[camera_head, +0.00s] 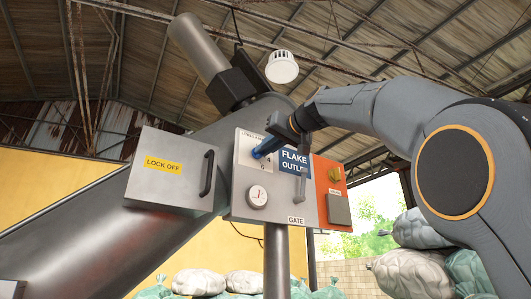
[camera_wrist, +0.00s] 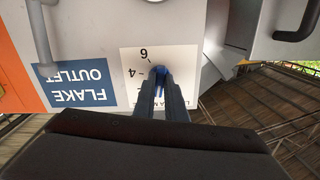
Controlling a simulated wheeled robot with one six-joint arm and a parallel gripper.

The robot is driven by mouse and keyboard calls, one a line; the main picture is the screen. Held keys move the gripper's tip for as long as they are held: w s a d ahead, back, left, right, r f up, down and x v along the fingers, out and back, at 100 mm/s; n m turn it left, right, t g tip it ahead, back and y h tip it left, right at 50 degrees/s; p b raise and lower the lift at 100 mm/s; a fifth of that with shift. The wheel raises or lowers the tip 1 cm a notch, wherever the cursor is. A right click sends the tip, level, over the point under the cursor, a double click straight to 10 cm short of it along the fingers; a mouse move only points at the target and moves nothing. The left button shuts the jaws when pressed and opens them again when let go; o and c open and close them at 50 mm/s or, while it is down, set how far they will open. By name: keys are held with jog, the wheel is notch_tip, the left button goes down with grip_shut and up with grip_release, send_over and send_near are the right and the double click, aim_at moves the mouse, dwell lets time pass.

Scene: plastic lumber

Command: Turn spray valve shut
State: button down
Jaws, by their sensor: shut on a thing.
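The valve is a small blue handle (camera_wrist: 158,69) on a white dial plate (camera_wrist: 182,55) with the numbers 4 and 6 and tick marks. The blue handle also shows in the head view (camera_head: 262,152), at the upper left of the panel. My gripper (camera_wrist: 160,82) is shut on the handle, one dark finger on each side, pointing straight at the dial. In the head view my gripper (camera_head: 277,146) reaches the panel from the right. The fingers hide much of the handle and part of the dial's lettering, so I cannot read its exact setting.
A blue FLAKE OUTLET sign (camera_head: 295,161) and a grey lever (camera_head: 300,186) sit right of the dial. A LOCK OFF door (camera_head: 150,185) with a black handle is left. A round gauge (camera_head: 257,196) is below. An orange switch panel (camera_head: 324,170) is right.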

jog(key=shift+w+f+n, duration=0.1)
jog(key=shift+f+n, duration=0.05)
jog(key=shift+n, duration=0.95)
jog(key=shift+b, duration=0.3)
jog(key=c, duration=1.8)
grip_release()
jog(key=shift+d, duration=0.1)
jog(key=b+v, duration=0.2)
jog(key=v, duration=0.5)
jog(key=shift+s+d+b, duration=0.2)
jog(key=shift+s+b, duration=0.15)
jog(key=shift+w, duration=0.1)
